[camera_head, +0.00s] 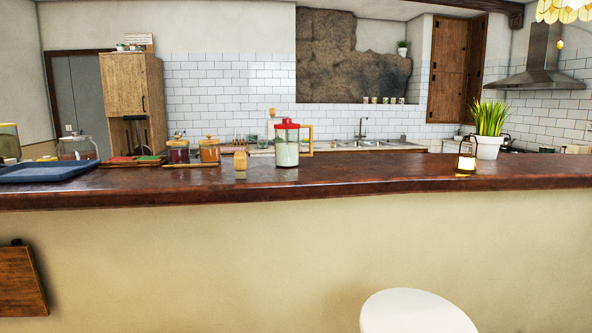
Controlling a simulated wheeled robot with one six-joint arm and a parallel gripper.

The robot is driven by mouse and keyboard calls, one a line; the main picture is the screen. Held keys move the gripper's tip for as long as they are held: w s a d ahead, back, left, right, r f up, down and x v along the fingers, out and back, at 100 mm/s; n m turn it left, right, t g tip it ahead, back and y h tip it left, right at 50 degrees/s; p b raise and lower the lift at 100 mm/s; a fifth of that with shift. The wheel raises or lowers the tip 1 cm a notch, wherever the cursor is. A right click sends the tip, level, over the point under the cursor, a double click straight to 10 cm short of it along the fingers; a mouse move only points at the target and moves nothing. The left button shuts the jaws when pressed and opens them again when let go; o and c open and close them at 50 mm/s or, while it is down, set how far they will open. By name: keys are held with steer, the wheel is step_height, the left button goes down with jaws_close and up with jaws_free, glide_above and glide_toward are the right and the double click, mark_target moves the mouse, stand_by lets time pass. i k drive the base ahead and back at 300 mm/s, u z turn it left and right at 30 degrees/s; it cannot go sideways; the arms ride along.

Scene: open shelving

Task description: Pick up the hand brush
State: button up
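I cannot single out the hand brush with certainty. A small tan upright object (240,163) with a darker top stands near the middle of the dark wooden counter (400,176); it may be the brush, but it is too small to tell. It stands left of a pale jug with a red lid (286,145). A dark long-handled item (136,130) shows at the tall wooden cabinet (124,84) in the back, also unclear. My gripper is not in view.
Jars with maroon (178,152) and orange (209,151) contents stand left on the counter, near a blue tray (48,172). A lantern (466,160) and potted plant (488,146) stand right. A white rounded seat (415,312) is in front. The counter's middle right is clear.

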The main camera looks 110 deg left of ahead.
mark_target(239, 158)
steer(key=u, duration=0.05)
steer(key=i, duration=0.8)
steer(key=u, duration=3.95)
